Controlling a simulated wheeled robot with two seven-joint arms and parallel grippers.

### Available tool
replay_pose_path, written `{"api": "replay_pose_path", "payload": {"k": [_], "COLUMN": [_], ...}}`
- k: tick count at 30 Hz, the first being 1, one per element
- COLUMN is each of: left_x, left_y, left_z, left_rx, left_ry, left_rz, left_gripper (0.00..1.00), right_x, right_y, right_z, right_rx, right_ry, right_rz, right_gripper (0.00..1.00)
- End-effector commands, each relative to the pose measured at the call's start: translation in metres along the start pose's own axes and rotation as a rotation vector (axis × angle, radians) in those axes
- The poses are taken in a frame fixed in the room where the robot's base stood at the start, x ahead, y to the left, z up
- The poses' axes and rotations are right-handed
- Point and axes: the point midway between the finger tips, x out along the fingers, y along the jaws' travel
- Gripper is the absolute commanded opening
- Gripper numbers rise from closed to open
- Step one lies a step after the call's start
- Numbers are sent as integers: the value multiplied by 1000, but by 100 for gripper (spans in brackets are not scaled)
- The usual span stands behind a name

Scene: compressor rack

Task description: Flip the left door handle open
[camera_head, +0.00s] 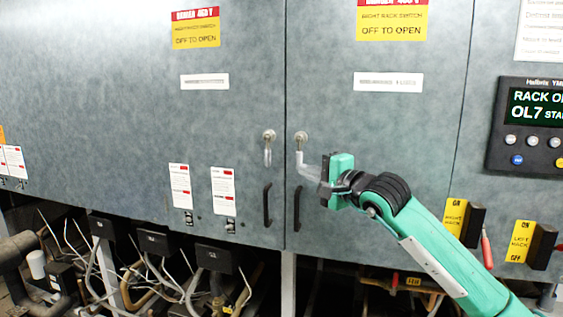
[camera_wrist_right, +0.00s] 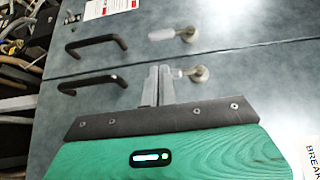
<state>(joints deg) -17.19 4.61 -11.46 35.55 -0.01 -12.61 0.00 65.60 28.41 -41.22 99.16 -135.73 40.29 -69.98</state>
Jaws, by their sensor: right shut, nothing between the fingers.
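The left door handle (camera_head: 268,147) is a small silver lever on a round pivot, hanging straight down on the left grey door. It also shows in the wrist view (camera_wrist_right: 175,34), clear of my fingers. The right door handle (camera_head: 301,140) is a similar lever just across the seam; in the wrist view its pivot (camera_wrist_right: 198,73) shows and its lever is partly hidden behind my fingers. My right gripper (camera_head: 312,174) is shut and empty, its fingertips close to the right handle's lower end; I cannot tell whether they touch. My left gripper is not in view.
Black pull bars (camera_head: 267,205) (camera_head: 297,208) stand out below the levers, one per door. To the right are rotary switches with yellow plates (camera_head: 455,215) and a control panel (camera_head: 528,125). Pipes and cables fill the space below.

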Motion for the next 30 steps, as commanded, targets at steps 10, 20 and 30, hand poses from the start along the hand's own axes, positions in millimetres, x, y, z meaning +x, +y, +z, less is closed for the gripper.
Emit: {"api": "replay_pose_path", "payload": {"k": [10,20,30], "left_x": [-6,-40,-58], "left_y": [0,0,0], "left_z": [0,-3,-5], "left_rx": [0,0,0], "left_ry": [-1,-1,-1], "left_rz": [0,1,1], "left_gripper": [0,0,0], "right_x": [7,61,97], "right_y": [-2,-5,-1], "right_z": [1,1,1], "right_rx": [5,7,5], "right_ry": [-2,-2,-2], "right_rz": [-1,2,0], "right_gripper": [0,0,0]}}
